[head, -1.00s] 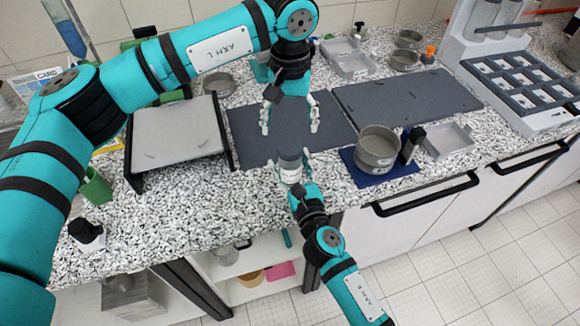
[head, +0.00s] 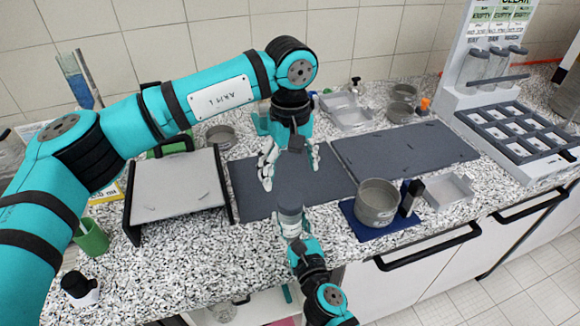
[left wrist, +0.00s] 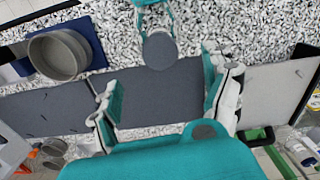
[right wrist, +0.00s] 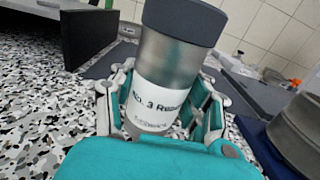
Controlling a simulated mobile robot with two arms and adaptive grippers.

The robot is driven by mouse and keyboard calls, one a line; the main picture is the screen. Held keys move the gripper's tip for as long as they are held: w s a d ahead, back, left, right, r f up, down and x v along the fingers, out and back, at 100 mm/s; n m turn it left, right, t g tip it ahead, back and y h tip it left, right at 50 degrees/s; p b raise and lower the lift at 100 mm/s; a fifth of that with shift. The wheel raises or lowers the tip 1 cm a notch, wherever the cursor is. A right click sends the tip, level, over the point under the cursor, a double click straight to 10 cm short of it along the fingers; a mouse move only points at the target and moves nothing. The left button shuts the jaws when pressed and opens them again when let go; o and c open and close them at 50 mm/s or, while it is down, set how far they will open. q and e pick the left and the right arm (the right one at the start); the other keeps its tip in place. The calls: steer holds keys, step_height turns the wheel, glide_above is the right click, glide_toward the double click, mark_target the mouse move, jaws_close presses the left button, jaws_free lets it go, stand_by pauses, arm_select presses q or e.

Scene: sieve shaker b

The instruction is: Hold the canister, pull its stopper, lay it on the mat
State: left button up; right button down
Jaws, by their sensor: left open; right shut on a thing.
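The canister (head: 291,226) is clear with a white label and a dark grey stopper (head: 290,209) seated in its top. My right gripper (head: 293,236) is shut around the canister's body, near the counter's front edge. The right wrist view shows the canister (right wrist: 160,100) slightly tilted between the fingers, with the stopper (right wrist: 183,20) above them. My left gripper (head: 291,170) is open and empty, behind the canister over a dark grey mat (head: 250,192). In the left wrist view the stopper (left wrist: 159,50) lies ahead of the open fingers, apart from them.
A metal pot (head: 377,204) and a dark block stand on a blue mat (head: 350,222) to the right. A second grey mat (head: 440,145) lies behind them. A grey tilted board (head: 175,190) on black legs stands at the left. The left grey mat looks clear.

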mark_target(290, 199)
arm_select(q)
step_height(290, 199, down, 9)
steer(key=n, duration=0.7)
steer(key=shift+f+n, duration=0.15)
steer(key=shift+n, duration=0.25)
steer(key=shift+c, duration=0.3)
steer(key=c, duration=1.3)
steer(key=shift+c, duration=0.2)
steer(key=shift+r, duration=0.3)
steer(key=shift+r, duration=0.9)
